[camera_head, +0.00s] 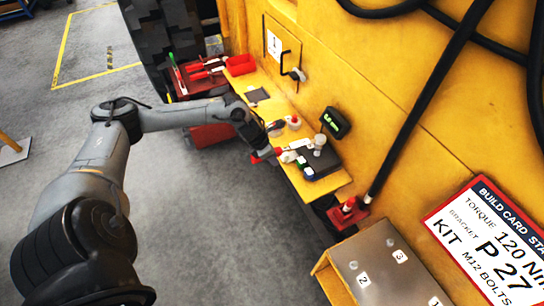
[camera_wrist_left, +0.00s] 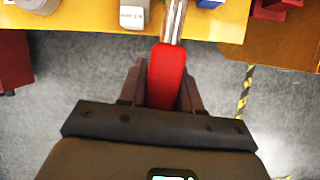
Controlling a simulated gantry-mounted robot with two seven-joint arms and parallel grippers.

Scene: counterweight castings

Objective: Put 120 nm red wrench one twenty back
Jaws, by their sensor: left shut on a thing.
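My left gripper (camera_head: 262,150) is shut on a red-handled wrench (camera_wrist_left: 167,68). In the left wrist view the red handle sits between my left gripper's two dark fingers (camera_wrist_left: 160,88), and its metal shaft runs up over the yellow shelf (camera_wrist_left: 90,18). The gripper is at the front edge of that shelf, which also shows in the head view (camera_head: 333,185). The wrench's far end is cut off in the wrist view, and any rating on its handle is not readable. My right gripper is in neither view.
A dark tray (camera_head: 322,168) with several small items lies near the shelf's right end. A red bin (camera_head: 240,65) and red-handled tools (camera_head: 207,68) are at the far end. A build card (camera_head: 497,240) reads 120 Nm. Grey floor (camera_head: 215,240) is open in front.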

